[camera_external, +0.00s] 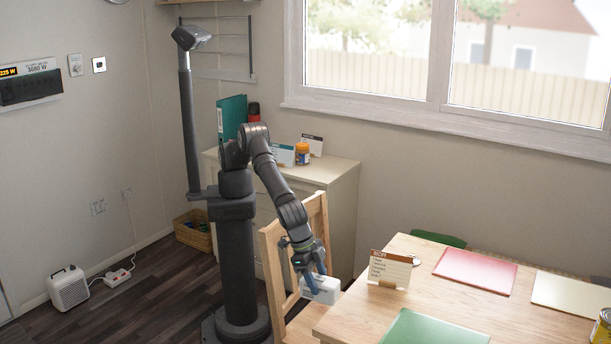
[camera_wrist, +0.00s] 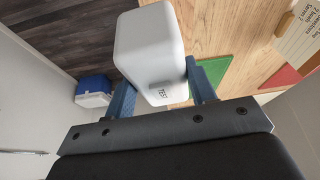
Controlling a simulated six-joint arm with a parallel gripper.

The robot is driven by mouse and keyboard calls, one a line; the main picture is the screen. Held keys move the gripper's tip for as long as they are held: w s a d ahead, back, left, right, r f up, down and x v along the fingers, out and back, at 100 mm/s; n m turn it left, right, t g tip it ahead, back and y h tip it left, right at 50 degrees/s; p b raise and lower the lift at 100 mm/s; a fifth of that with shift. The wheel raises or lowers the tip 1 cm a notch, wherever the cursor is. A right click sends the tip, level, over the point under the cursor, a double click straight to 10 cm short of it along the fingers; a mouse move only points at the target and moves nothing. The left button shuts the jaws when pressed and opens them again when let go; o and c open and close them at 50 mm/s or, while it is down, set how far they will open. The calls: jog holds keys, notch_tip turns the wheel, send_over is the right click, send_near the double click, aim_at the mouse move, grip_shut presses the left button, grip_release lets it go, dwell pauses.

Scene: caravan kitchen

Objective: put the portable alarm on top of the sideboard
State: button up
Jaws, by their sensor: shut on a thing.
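The portable alarm is a white rounded box (camera_external: 321,289) held at the left edge of the dining table. My gripper (camera_external: 312,272) is shut on it, beside the wooden chair. In the wrist view the white alarm (camera_wrist: 150,52) fills the space between the two blue fingers of my gripper (camera_wrist: 160,88), with dark lettering on its near face. The sideboard (camera_external: 335,178) is a cream cabinet against the wall behind my arm. Its top carries several items. My arm hides part of its front.
On the sideboard stand a teal binder (camera_external: 232,117), an orange-lidded jar (camera_external: 302,153) and small cards (camera_external: 312,144). The wooden chair (camera_external: 272,262) is close beside my gripper. The table (camera_external: 345,315) holds placemats and a recipe card (camera_external: 390,268). The sideboard top's right end looks clear.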

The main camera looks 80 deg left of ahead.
aim_at(318, 277)
notch_tip(318, 277, up, 11)
jog(key=w+a, duration=0.8)
jog(key=w, duration=0.4)
jog(key=w+a, duration=0.8)
jog(key=w, duration=0.5)
jog(key=w+a+m, duration=0.1)
jog(key=w+a, duration=0.7)
jog(key=a, duration=0.5)
jog(key=w+a, duration=0.8)
jog(key=a, duration=0.5)
jog(key=w+a, duration=0.2)
jog(key=a, duration=3)
jog(key=s+a, duration=0.7)
jog(key=a, duration=0.5)
jog(key=s+a, duration=0.6)
jog(key=a, duration=0.6)
jog(key=shift+a+f, duration=1.95)
jog(key=shift+f, duration=0.7)
jog(key=shift+a+f, duration=2)
jog(key=shift+f, duration=0.6)
jog(key=shift+a+f, duration=1.95)
jog(key=shift+f, duration=0.7)
